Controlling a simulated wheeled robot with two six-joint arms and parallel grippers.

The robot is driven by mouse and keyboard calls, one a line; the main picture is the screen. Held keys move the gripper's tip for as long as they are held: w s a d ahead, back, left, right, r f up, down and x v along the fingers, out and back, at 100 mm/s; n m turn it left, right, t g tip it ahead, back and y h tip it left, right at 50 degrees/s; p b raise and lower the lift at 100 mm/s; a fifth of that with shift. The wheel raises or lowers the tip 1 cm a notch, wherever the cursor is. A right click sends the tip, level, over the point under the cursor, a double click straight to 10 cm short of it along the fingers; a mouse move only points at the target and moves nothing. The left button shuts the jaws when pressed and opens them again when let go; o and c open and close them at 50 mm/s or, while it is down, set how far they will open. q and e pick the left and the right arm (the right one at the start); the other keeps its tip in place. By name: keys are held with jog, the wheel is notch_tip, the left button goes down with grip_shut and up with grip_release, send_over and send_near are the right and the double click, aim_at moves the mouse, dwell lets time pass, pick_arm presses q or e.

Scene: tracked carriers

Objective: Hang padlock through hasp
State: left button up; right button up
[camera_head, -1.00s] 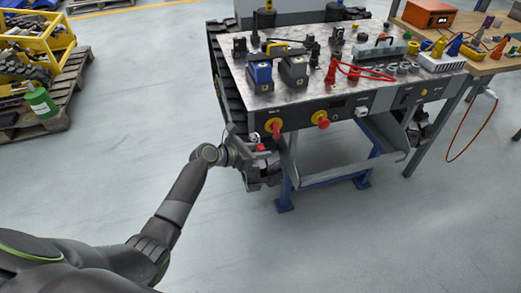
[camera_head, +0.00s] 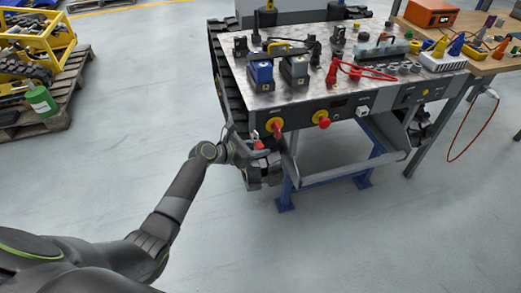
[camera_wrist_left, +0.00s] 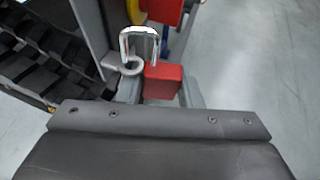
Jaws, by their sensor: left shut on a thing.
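The padlock has a red body (camera_wrist_left: 162,82) and a silver U-shaped shackle (camera_wrist_left: 139,40), in the left wrist view. The shackle's right leg meets the red body. Its left leg comes down at the grey curled hasp eye (camera_wrist_left: 112,62); I cannot tell whether it passes through the eye or sits in front of it. In the head view the padlock is a small red patch (camera_head: 258,145) at my left gripper (camera_head: 262,158), below the carrier's front left corner. My left gripper is shut on the padlock; its fingertips are hard to see. My right gripper is out of view.
The carrier's steel top (camera_head: 330,92) holds blue and grey blocks and red cable. A black track (camera_head: 228,85) runs along the left side.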

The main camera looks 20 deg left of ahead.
pick_arm(q)
jog(key=shift+w+a+r+t, duration=0.3)
jog(key=shift+w+r, duration=0.15)
jog(key=shift+w, duration=0.1)
jog(key=shift+c, duration=0.4)
grip_shut()
jog(key=shift+d+r, duration=0.1)
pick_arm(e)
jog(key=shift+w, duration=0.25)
pick_arm(q)
jog(key=shift+s+f, duration=0.2)
jog(key=shift+f, duration=0.3)
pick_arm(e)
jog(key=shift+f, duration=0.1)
pick_arm(q)
jog(key=shift+f, duration=0.3)
jog(key=shift+s+f+b, duration=0.1)
jog(key=shift+f+b, duration=0.15)
jog(key=shift+b, duration=0.05)
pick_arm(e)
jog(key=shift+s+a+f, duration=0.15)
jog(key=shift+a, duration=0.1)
